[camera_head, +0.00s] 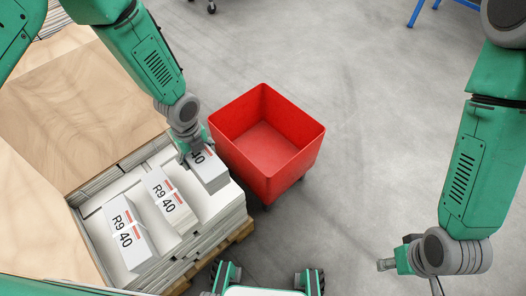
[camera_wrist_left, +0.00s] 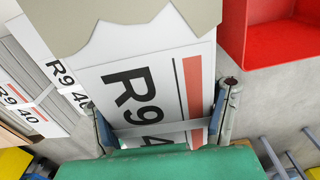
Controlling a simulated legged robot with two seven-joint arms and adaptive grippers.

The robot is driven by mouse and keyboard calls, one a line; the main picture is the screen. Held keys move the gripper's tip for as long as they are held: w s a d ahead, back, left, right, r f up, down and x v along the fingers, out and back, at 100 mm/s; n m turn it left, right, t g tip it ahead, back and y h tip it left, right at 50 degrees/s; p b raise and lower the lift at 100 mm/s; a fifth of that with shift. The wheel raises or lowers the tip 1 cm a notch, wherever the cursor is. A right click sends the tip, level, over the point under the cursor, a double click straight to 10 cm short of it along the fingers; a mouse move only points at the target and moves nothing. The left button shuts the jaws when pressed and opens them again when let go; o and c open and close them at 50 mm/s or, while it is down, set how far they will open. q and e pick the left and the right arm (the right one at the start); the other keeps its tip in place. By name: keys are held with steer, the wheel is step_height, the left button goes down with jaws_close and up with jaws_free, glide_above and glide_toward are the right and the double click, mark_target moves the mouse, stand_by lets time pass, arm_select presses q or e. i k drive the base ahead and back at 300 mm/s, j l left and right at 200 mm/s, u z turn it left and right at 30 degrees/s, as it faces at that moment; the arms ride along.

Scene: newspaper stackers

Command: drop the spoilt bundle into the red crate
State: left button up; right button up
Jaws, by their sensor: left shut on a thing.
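My left gripper (camera_head: 190,152) points down at the back right corner of the newspaper stack. It is shut on a white bundle (camera_head: 209,173) printed R9 40, whose far part the gripper hides. In the left wrist view the fingers (camera_wrist_left: 163,125) hold the bundle (camera_wrist_left: 155,90) from both sides, and a beige piece with a jagged edge lies across its upper part. I cannot tell whether the bundle is clear of the stack. The empty red crate (camera_head: 290,165) stands just right of it. My right gripper (camera_head: 386,265) is at the lower right, far from the bundle; its fingers are unclear.
Two more R9 40 bundles, one in the middle (camera_head: 171,199) and one at the left (camera_head: 128,231), lie on the stack. Wooden boards (camera_head: 75,105) cover the stack behind and left. A pallet (camera_head: 240,232) shows underneath. Grey floor (camera_head: 370,100) is open right of the crate.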

mark_target(258, 158)
steer(key=i+l, duration=0.2)
steer(key=l, duration=0.2)
steer(key=i+l, duration=0.45)
steer(key=l, duration=0.3)
